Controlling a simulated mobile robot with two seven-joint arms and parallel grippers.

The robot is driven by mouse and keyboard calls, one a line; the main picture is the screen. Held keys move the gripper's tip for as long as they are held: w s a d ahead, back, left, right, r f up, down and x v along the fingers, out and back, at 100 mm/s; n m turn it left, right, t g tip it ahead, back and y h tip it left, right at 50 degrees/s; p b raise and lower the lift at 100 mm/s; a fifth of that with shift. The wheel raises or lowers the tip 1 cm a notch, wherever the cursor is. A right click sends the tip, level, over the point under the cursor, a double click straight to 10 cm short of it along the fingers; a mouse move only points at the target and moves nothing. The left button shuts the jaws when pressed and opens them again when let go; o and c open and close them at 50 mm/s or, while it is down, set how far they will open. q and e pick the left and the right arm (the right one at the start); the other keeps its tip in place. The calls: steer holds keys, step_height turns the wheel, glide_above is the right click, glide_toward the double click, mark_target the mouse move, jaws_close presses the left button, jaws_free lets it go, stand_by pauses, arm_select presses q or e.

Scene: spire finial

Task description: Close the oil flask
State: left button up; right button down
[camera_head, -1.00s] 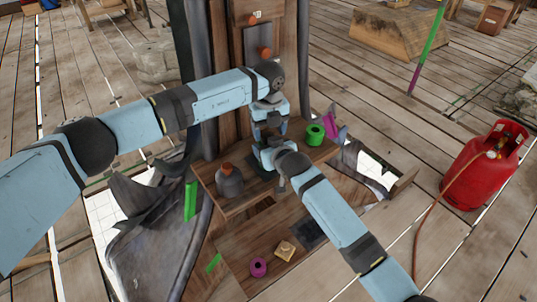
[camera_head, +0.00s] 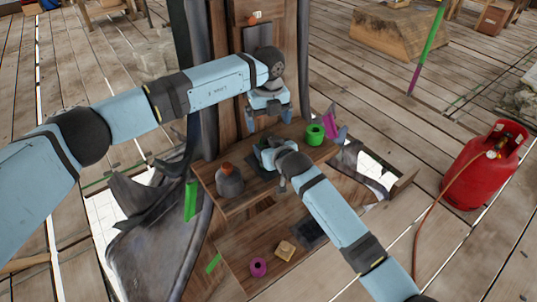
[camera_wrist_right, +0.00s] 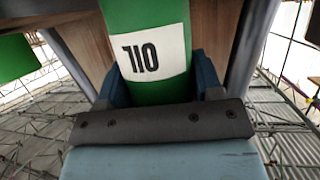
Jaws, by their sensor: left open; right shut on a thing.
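The oil flask (camera_wrist_right: 160,92) is green with a white label reading OIL. In the right wrist view it stands between the fingers of my right gripper (camera_wrist_right: 156,85), which is shut on it. The flask's top is outside that view. In the head view my right gripper (camera_head: 266,150) is over the upper shelf, and the arm hides most or all of the flask. My left gripper (camera_head: 269,115) is open above and slightly behind the right gripper, its fingers spread and apart from it. I cannot make out the flask's cap.
A grey flask with an orange top (camera_head: 230,182) stands at the left of the shelf (camera_head: 235,208). A green ring-shaped piece (camera_head: 315,134) and a magenta piece (camera_head: 331,122) are at its right. A magenta ring (camera_head: 259,267) and yellowish block (camera_head: 285,250) lie below. A red gas cylinder (camera_head: 480,170) stands far right.

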arm_select(q)
step_height(320, 180, up, 7)
stand_by(0.3)
steer(key=shift+r, duration=0.1)
arm_select(e)
steer(key=shift+c, duration=0.9)
jaws_free()
arm_select(q)
steer(key=shift+r+p, duration=0.7)
arm_select(e)
steer(key=v, duration=1.3)
steer(key=shift+s+d, duration=0.2)
steer(key=shift+s, duration=0.15)
steer(key=shift+r, duration=0.1)
